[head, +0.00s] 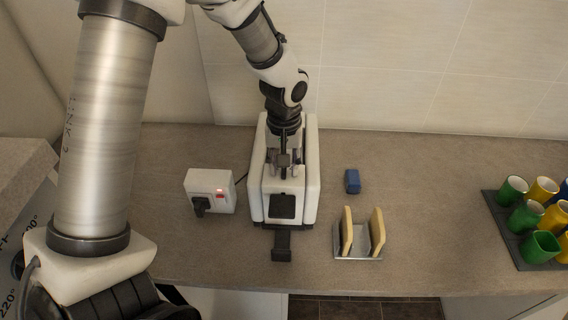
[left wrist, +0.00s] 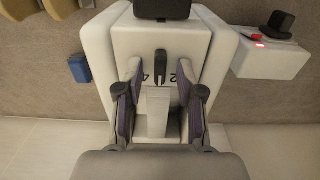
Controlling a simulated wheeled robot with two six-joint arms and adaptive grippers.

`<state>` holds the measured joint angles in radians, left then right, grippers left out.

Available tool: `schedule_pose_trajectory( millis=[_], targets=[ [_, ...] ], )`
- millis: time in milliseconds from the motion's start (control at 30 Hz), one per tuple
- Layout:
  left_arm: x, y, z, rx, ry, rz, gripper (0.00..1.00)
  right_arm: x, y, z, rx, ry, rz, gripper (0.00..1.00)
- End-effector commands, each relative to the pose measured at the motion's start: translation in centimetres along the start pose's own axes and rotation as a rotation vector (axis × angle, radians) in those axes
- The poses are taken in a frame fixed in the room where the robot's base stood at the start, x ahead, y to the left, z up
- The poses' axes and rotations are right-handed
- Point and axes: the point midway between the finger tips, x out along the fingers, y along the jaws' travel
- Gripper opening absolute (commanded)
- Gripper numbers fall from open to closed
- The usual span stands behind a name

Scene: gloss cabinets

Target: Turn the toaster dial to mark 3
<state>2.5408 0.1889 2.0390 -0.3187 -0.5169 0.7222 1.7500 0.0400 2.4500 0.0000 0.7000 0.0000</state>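The white toaster (head: 311,185) stands on the counter in the middle of the head view, with a black panel and a black lever (head: 281,247) at its front. My left gripper (head: 284,160) is above the toaster, pointing down. In the left wrist view the dial is a slim black pointer (left wrist: 161,66) on the toaster's pale top face (left wrist: 125,45). Dark printed marks show beside it, partly hidden, so I cannot read its setting surely. My left gripper's two fingertips (left wrist: 160,70) are apart, one on each side of the dial, with gaps. My right gripper is out of view.
A white box (head: 222,181) with a black knob and red light stands left of the toaster. A blue block (head: 352,181) and a rack (head: 361,252) with two bread slices are to the right. Several cups stand on a dark tray (head: 493,203) at far right. Behind is a tiled wall.

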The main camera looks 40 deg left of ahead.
Motion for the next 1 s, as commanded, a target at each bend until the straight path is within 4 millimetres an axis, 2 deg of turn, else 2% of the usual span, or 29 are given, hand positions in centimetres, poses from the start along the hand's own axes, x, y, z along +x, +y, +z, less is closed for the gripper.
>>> schedule_pose_trajectory(
  millis=[167, 400, 600, 733, 1000],
  targets=[
    [-1.6, 0.1, -0.1, 0.0, 0.004, 0.001, 0.38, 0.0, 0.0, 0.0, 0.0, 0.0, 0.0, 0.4],
    [-7.6, 0.1, -0.2, -0.001, 0.006, 0.002, 0.38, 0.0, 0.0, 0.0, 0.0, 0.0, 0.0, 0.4],
    [-11.2, 0.1, -0.1, 0.0, 0.001, 0.0, 0.38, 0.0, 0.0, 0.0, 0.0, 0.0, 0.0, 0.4],
    [-11.9, 0.0, -0.1, 0.0, -0.001, -0.001, 0.38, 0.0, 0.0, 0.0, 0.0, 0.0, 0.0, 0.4],
    [-11.9, 0.0, -0.1, 0.0, -0.002, -0.001, 0.38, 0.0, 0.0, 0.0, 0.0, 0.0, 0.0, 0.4]
  ],
)
